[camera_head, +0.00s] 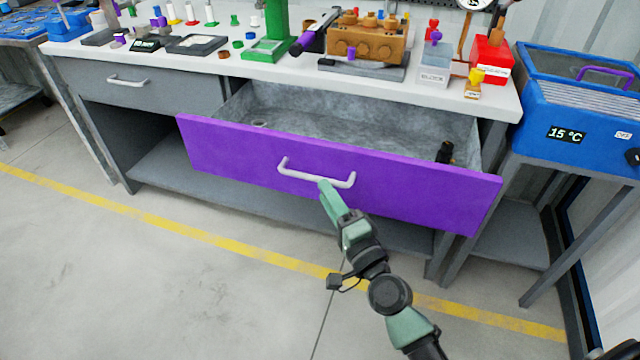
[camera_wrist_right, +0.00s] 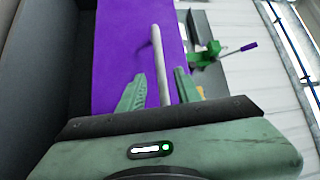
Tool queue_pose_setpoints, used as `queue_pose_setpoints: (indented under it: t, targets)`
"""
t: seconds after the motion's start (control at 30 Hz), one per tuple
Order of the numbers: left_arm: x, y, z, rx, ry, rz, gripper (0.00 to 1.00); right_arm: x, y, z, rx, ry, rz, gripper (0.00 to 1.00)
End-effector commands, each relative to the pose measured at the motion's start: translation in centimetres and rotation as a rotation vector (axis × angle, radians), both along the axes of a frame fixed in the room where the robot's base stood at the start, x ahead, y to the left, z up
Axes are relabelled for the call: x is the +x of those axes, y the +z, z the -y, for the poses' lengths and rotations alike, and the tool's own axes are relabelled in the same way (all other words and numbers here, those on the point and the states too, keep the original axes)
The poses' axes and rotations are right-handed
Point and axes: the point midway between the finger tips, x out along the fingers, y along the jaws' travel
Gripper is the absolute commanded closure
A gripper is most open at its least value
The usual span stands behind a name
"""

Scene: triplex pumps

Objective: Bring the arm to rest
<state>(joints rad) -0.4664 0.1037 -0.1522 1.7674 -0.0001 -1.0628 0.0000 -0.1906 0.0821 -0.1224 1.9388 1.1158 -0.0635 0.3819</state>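The purple-fronted drawer (camera_head: 240,155) under the workbench is pulled out, and its grey inside shows. Its pale bar handle (camera_head: 318,180) is on the front. My right gripper (camera_head: 328,190) is at this handle, with the arm reaching up from the lower right. In the right wrist view the handle (camera_wrist_right: 161,60) runs between the two green fingers (camera_wrist_right: 161,82). The fingers stand apart, with a gap between the left finger and the bar. Whether the right finger touches the bar is hard to tell. My left gripper is not in view.
The white bench top (camera_head: 200,62) carries a green press (camera_head: 278,30), an orange-brown pump block (camera_head: 368,40) and a red box (camera_head: 490,58). A small dark object (camera_head: 445,152) lies in the drawer. A blue bath (camera_head: 585,125) stands at the right. The floor in front is clear.

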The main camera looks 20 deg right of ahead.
Motion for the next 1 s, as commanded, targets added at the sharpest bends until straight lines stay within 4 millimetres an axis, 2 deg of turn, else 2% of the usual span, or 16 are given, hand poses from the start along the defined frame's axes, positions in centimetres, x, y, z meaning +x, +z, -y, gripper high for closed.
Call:
queue_pose_setpoints:
  t: [0.1,0.2,0.77,0.87,0.97,1.0]
  targets:
    - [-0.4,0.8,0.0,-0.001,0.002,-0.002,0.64,-1.5,-0.3,0.3,-0.002,0.0,-0.001,0.66]
    - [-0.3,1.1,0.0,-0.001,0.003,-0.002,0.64,-2.0,-0.3,0.4,-0.002,0.0,0.0,0.66]
    - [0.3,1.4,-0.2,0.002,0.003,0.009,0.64,-2.3,-0.7,0.2,-0.019,0.006,-0.008,0.66]
    - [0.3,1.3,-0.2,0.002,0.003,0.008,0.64,-2.9,-3.1,-1.0,-0.126,0.051,-0.054,0.66]
    - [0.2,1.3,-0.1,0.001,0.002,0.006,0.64,-4.5,-8.0,-3.0,-0.339,0.144,-0.148,0.66]
    - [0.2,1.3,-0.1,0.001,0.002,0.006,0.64,-5.5,-10.5,-3.7,-0.444,0.193,-0.198,0.66]
